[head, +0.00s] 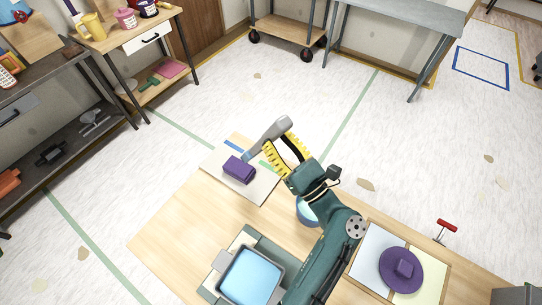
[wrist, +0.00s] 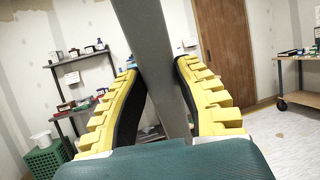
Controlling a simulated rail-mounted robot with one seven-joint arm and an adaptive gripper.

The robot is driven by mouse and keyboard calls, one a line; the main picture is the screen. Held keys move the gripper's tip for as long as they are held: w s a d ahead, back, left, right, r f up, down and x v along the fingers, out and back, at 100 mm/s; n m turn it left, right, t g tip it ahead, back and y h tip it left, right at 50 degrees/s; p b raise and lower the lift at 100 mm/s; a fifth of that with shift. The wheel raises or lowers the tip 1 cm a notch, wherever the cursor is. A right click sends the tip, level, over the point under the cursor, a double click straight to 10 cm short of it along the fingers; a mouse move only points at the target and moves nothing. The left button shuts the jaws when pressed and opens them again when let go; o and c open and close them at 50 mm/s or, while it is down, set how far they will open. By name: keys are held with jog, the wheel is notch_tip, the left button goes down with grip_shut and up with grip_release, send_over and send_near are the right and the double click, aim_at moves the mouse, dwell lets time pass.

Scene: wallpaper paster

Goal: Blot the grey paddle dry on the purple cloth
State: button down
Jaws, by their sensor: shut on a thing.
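The grey paddle (head: 268,136) is held in my gripper (head: 287,151), between its yellow fingers. In the wrist view my gripper (wrist: 160,105) is shut on the paddle (wrist: 162,60), a long grey bar crossing between the fingers. The purple cloth (head: 239,170) looks like a thick folded block on a pale board (head: 263,186) at the table's far corner. The paddle's lower left end is close to the cloth's upper edge. I cannot tell whether they touch. The cloth is not visible in the wrist view.
A tray of light blue (head: 250,277) stands at the table's front. A blue round container (head: 306,211) is partly hidden by my arm. A purple disc (head: 402,270) with a block lies on the right board. Bare wood (head: 185,225) lies left of the tray.

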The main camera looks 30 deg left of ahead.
jog(key=shift+w+a+f+n+g+y+b, duration=0.15)
jog(key=shift+a+n+g+y+b, duration=0.1)
jog(key=shift+a+g, duration=0.2)
jog(key=shift+a+f+n+g+y+b, duration=0.15)
jog(key=shift+a+g+b, duration=0.05)
jog(key=shift+a+g, duration=0.2)
jog(key=shift+a+r+g, duration=0.35)
jog(key=shift+g, duration=0.1)
jog(key=shift+d+r+p, duration=0.1)
jog(key=shift+r+p, duration=0.1)
jog(key=shift+p, duration=0.2)
notch_tip(320, 180, down, 7)
jog(key=b, duration=0.4)
jog(key=shift+b, duration=0.4)
jog(key=shift+f, duration=1.2)
dwell(0.3)
